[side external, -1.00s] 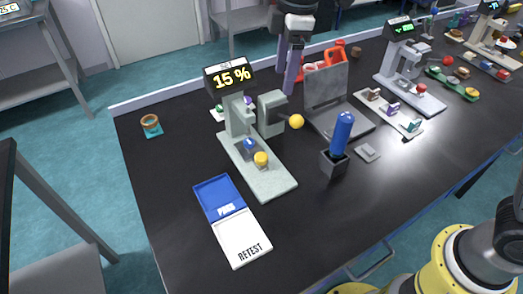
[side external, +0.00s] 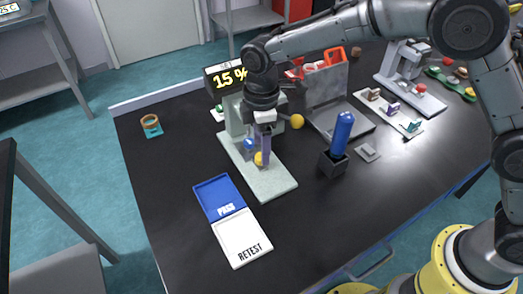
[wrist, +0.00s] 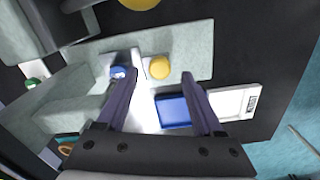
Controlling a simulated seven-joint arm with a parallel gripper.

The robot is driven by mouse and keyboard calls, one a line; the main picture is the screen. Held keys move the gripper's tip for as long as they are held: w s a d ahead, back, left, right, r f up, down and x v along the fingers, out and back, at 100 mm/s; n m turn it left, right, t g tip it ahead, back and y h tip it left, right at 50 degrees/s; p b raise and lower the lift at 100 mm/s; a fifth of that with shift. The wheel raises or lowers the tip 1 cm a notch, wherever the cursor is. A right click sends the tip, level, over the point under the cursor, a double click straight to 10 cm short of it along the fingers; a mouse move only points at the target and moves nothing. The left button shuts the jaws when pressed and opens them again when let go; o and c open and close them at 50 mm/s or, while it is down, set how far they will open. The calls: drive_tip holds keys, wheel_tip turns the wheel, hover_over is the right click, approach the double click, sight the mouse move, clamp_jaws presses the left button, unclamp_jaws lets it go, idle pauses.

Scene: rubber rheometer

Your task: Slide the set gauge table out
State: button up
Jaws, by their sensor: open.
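The set gauge (side external: 275,183) is a pale grey-green instrument with a display reading 15 %. A yellow knob (side external: 258,158) and a blue knob (side external: 249,144) stand low on its base; which part is the table is not clear. In the wrist view, the yellow knob (wrist: 159,68) appears between my fingertips and the blue knob (wrist: 119,72) beside the left one. My gripper (side external: 265,163) points down over the base, fingers apart and empty; it also shows in the wrist view (wrist: 160,79). In the side view its fingers partly cover the yellow knob. Contact cannot be told.
A larger yellow ball knob (side external: 297,121) sticks out at the gauge's right. A blue-handled tool stands in a dark block (side external: 333,163). A blue-and-white PASS/RETEST tray (side external: 240,235) lies in front. The front right tabletop is clear.

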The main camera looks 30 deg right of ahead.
drive_tip(key=shift+f, duration=1.35)
clamp_jaws()
drive_tip(key=shift+r, duration=0.1)
idle(0.4)
